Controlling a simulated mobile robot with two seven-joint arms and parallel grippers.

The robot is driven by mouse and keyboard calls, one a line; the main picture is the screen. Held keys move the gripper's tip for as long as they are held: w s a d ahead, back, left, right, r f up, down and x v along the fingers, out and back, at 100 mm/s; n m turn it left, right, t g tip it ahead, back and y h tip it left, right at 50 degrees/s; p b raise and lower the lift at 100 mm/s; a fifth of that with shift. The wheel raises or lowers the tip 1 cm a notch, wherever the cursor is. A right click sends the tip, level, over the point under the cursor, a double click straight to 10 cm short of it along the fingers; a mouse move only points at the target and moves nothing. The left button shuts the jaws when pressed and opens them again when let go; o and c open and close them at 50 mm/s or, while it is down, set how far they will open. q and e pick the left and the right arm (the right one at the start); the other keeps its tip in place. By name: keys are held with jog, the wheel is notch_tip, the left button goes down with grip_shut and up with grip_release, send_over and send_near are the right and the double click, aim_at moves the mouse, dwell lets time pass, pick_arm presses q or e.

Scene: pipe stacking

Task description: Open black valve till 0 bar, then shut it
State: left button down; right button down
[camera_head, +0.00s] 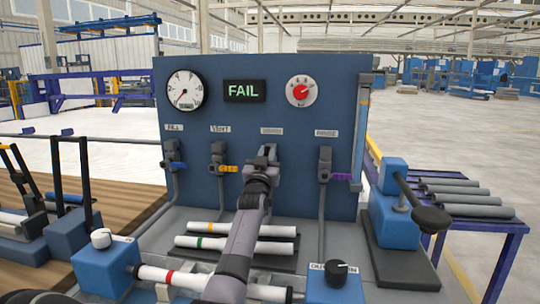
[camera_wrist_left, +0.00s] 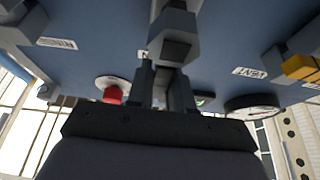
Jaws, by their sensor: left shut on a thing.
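The black valve (camera_head: 265,154) is third from the left in the row of valves on the blue panel (camera_head: 230,120). My left gripper (camera_head: 261,172) is at this valve and hides its handle in the head view. In the left wrist view, the two fingers (camera_wrist_left: 163,88) are closed around a dark part of the valve (camera_wrist_left: 173,48). A white dial (camera_head: 185,90) is at the panel's upper left; its exact reading is too small to tell. My right gripper is not in view.
White banded pipes (camera_head: 230,228) lie below on the bench. A black lever (camera_head: 425,207) stands at right, a black knob (camera_head: 336,270) at front right.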

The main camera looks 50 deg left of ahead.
pick_arm(q)
jog(key=shift+n, duration=0.4)
jog(key=c, duration=1.1)
grip_release()
jog(key=shift+a, duration=0.1)
jog(key=shift+s, duration=0.1)
jog(key=p+v, duration=0.3)
jog(key=v, duration=0.4)
jog(key=shift+p, duration=0.4)
jog(key=shift+s, duration=0.1)
